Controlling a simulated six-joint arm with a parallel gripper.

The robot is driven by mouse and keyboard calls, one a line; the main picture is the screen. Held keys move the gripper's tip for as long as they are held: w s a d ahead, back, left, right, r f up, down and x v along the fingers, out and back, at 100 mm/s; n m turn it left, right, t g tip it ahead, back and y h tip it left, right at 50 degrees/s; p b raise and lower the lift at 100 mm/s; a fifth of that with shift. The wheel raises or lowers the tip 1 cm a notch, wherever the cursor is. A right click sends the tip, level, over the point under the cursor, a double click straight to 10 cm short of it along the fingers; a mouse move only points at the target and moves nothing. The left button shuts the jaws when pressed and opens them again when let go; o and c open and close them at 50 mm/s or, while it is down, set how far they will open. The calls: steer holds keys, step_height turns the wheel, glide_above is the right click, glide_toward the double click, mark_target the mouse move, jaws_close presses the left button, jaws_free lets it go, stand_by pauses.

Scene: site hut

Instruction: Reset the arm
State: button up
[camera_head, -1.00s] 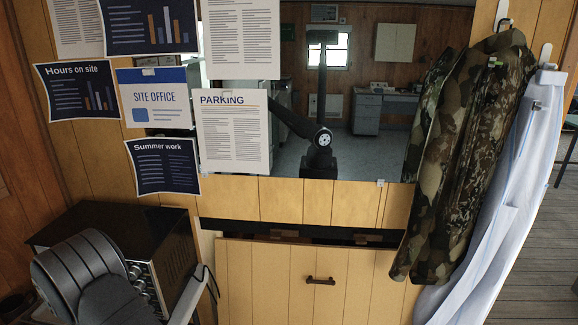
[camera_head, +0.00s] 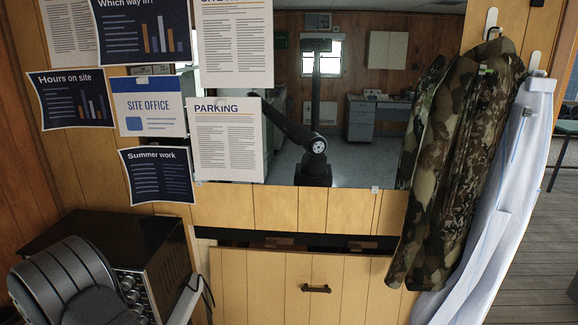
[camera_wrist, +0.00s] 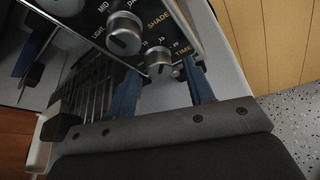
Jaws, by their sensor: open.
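My gripper (camera_wrist: 160,72) shows in the wrist view, with two blue fingers standing apart. Nothing is seen held between them. In front of the fingers is a black oven-like appliance with silver knobs (camera_wrist: 124,33) and printed words such as SHADE and TIME. Whether the fingers touch it cannot be told. In the head view the same kind of black appliance (camera_head: 112,245) stands at lower left, with knobs down its side. My gripper cannot be made out in the head view. A dark jointed arm shows in the mirror-like pane (camera_head: 365,168), seemingly my reflection.
A wooden front with a dark handle (camera_head: 316,288) fills the lower middle. A camouflage jacket (camera_head: 452,150) and a pale garment (camera_head: 497,210) hang at right. Notices (camera_head: 148,106) cover the left wall.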

steer(key=shift+n+h, duration=0.5)
steer(key=shift+v, duration=1.65)
